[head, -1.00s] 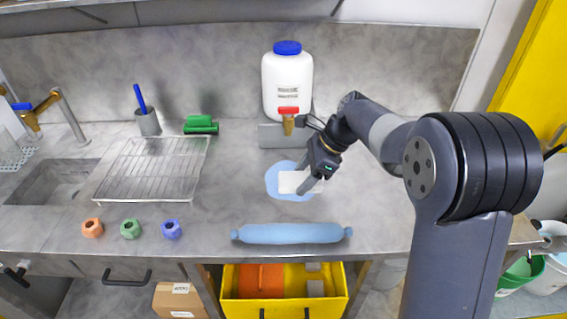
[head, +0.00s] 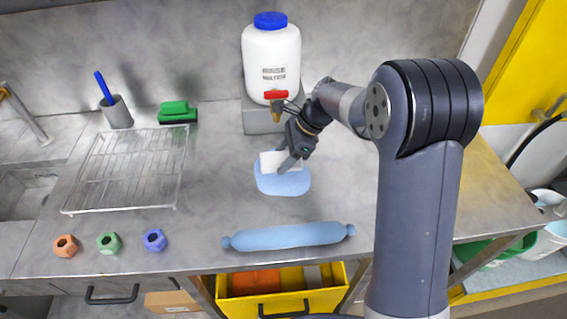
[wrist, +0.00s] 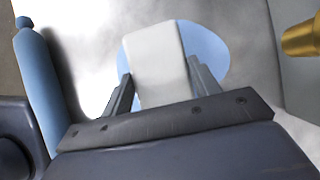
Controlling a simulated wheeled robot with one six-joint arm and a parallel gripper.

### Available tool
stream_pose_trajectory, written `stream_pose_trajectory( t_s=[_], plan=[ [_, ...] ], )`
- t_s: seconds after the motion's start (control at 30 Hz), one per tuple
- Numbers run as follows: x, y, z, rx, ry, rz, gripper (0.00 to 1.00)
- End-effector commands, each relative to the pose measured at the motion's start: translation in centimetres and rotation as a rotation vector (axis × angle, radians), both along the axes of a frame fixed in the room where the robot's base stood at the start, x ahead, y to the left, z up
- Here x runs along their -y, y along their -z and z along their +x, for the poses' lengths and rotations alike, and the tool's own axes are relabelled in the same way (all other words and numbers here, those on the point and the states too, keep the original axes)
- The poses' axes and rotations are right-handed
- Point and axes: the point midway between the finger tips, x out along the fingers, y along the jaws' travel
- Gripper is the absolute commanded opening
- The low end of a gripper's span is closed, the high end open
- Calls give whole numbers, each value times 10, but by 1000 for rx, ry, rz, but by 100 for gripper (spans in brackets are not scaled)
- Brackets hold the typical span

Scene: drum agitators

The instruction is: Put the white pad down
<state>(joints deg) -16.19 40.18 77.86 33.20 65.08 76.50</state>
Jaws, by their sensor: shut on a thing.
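The white pad (head: 268,163) is a flat white block between the fingers of my gripper (head: 283,166). In the wrist view the pad (wrist: 158,62) shows between both fingers of my gripper (wrist: 160,85), which are shut on it. A light blue round patch (head: 284,184) lies on the grey counter below and in front of the pad. It also shows behind the pad in the wrist view (wrist: 207,52). I cannot tell whether the pad touches the patch or the counter.
A white rinse-water container (head: 271,60) with a red-handled tap stands behind my gripper. A blue roll (head: 288,236) lies along the front edge. A wire rack (head: 130,170) is at left, with orange (head: 65,246), green (head: 109,243) and blue (head: 154,240) nuts before it.

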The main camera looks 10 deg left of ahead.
Motion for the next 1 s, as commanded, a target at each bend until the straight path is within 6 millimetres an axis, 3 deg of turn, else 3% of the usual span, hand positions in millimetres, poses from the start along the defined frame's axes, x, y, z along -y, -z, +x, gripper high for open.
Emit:
stream_pose_trajectory(
  t_s=[0.23,0.57,0.6,0.83,1.0],
  plan=[
    [0,32,-1,-3,0,-2,37],
    [0,36,0,0,1,-1,37],
    [0,36,0,0,0,-1,60],
    [0,36,0,0,1,-1,78],
    [0,36,0,0,1,-1,80]
  ],
)
